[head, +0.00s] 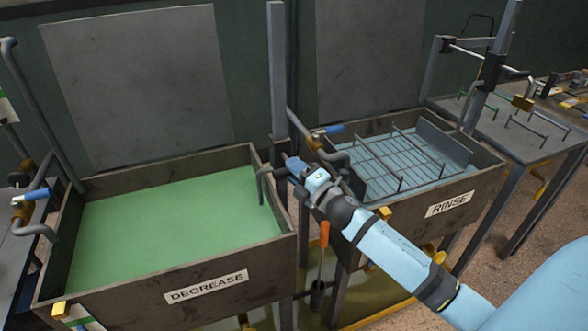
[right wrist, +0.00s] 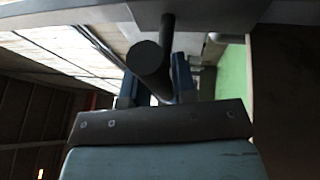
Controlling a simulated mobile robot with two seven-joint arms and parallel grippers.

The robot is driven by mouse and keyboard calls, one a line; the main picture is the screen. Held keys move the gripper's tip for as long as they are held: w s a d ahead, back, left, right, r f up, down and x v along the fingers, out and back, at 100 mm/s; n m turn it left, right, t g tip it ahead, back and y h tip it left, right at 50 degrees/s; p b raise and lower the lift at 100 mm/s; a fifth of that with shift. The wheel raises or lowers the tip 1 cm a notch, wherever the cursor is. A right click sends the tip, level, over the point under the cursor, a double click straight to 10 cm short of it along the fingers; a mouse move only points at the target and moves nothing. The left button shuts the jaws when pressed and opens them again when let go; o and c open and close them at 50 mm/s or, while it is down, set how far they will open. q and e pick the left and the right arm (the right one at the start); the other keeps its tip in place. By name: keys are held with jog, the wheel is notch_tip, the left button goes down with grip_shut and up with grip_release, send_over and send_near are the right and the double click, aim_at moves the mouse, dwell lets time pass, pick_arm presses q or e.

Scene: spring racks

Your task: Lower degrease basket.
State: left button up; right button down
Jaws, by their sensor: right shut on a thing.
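The degrease tank (head: 206,288), labelled DEGREASE, holds flat green liquid (head: 170,225). No basket shows in it; anything under the liquid is hidden. My right gripper (head: 288,168) is at the tank's right rim, beside a grey upright post. It is shut on a dark bent bar handle (head: 262,184), whose end turns down near the rim. In the right wrist view the dark round bar (right wrist: 150,62) sits between the blue fingers, with green liquid to the right. What the handle joins is hidden. My left gripper is not in view.
To the right stands the rinse tank (head: 450,205), with a wire basket (head: 400,160) in its bluish liquid. A metal table (head: 540,145) with racks is at far right. An orange-handled tool (head: 323,236) stands below.

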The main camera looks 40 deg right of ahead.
jog(key=shift+s+f, duration=0.1)
jog(key=shift+f, duration=0.3)
jog(key=c, duration=1)
grip_release()
jog(key=shift+o, duration=0.2)
jog(key=shift+r, duration=0.1)
jog(key=shift+s, duration=0.35)
jog(key=b+v, duration=0.1)
jog(key=v, duration=1.2)
